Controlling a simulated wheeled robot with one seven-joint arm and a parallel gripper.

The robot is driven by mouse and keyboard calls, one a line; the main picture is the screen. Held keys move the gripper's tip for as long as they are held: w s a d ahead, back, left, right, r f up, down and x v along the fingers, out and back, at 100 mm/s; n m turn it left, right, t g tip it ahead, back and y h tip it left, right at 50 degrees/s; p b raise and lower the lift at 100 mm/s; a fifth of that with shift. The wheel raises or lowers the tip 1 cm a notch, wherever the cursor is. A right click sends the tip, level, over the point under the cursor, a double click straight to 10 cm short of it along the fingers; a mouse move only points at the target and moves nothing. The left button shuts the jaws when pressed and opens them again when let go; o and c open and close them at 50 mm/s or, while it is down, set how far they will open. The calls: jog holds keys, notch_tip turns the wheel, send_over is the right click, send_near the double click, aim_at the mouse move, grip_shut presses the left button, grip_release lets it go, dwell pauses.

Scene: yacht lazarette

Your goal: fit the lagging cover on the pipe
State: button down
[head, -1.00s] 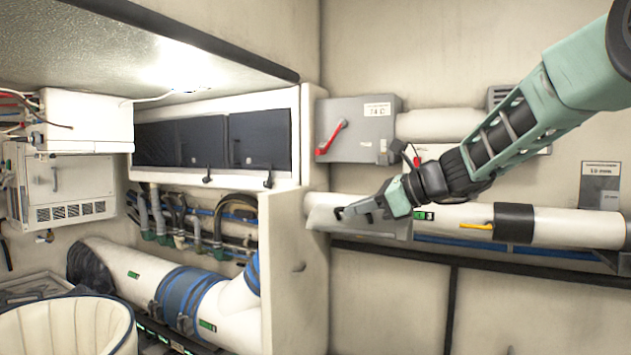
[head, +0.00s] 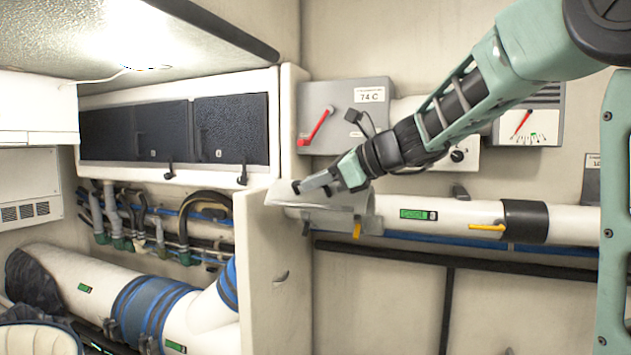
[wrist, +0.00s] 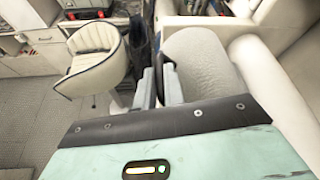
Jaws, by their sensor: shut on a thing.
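The white pipe (head: 575,221) runs level along the back wall, with a black band (head: 525,222), a yellow tab (head: 487,227) and a green label (head: 418,214). The lagging cover, a pale grey curved shell (head: 340,221), is at the pipe's left end, just right of a white partition. My gripper (head: 308,186) is shut on the cover's upper edge. A second yellow tab (head: 357,230) hangs at the cover's right end. In the wrist view the cover (wrist: 205,62) shows as a textured grey curved surface beside the fingers (wrist: 160,85). Whether it touches the pipe cannot be told.
The white partition (head: 272,285) stands close left of the cover. A grey switch box (head: 345,120) with a red lever and a gauge box (head: 527,125) hang above the pipe. Blue and black lines run below it. A cream chair (wrist: 98,58) stands to one side.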

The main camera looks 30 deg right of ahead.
jog(key=shift+f+b, duration=0.15)
jog(key=shift+b, duration=0.55)
jog(key=n+t+h+b, duration=0.1)
jog(key=n+b, duration=0.1)
jog(key=b, duration=0.2)
jog(key=shift+s, duration=0.2)
jog(key=shift+w+d+r, duration=0.2)
jog(key=shift+d+r, duration=0.05)
jog(key=w+d+p, duration=0.5)
jog(key=w+d, duration=0.4)
jog(key=d, duration=0.3)
jog(key=shift+w, duration=0.25)
dwell(0.6)
jog(key=shift+w+d, duration=0.15)
jog(key=shift+d, duration=0.1)
dwell(1.7)
jog(key=shift+f+b, duration=1)
jog(key=shift+d, duration=0.1)
dwell(1.4)
